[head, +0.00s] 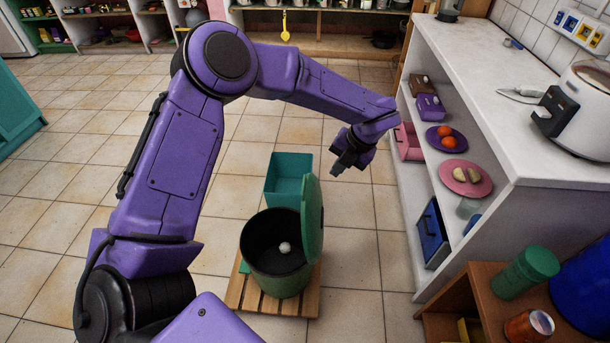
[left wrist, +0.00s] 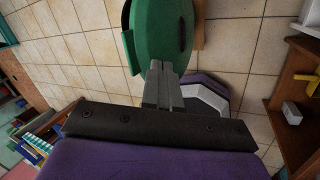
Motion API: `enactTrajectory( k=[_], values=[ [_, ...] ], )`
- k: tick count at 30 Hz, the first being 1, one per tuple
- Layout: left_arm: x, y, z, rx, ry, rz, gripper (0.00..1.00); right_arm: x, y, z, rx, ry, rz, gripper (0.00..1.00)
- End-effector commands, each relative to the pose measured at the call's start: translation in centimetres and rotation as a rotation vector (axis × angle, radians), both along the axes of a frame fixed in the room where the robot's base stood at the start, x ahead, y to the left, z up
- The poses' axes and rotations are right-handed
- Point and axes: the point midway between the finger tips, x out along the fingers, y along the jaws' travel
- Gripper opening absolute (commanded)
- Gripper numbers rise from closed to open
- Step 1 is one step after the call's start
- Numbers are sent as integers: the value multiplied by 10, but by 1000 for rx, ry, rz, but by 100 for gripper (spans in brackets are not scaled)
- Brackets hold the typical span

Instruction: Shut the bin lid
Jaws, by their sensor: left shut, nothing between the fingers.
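The green bin (head: 277,268) stands on a wooden slatted base on the tiled floor. Its green lid (head: 312,219) stands up nearly vertical on the bin's right side. The bin is open and a small whitish ball (head: 285,247) lies in its dark inside. My left gripper (head: 336,172) is shut and empty, beyond the lid's top and a little to its right in the head view. In the left wrist view the shut fingers (left wrist: 162,72) point at the green lid (left wrist: 160,35); I cannot tell whether they touch it. My right gripper is out of view.
A teal open box (head: 288,180) stands behind the bin. A white open shelf (head: 510,90) with plates of food and small drawers is on the right. A low brown shelf (head: 455,300) is at the lower right. The floor (head: 140,85) left of the bin is clear.

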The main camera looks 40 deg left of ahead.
Motion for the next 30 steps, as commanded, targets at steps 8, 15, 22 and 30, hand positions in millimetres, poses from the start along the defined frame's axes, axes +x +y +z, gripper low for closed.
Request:
enactTrajectory(
  k=[8, 15, 22, 30],
  values=[
    [7, -10, 39, -68, -26, 312, 0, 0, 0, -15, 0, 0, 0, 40],
    [-1, 3, -9, -67, -23, 309, 0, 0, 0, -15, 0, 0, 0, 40],
    [-11, 21, -46, -66, -27, 309, 0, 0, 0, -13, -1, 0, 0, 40],
    [-26, 46, -52, -68, -27, 306, 0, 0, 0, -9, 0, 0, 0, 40]
  ],
)
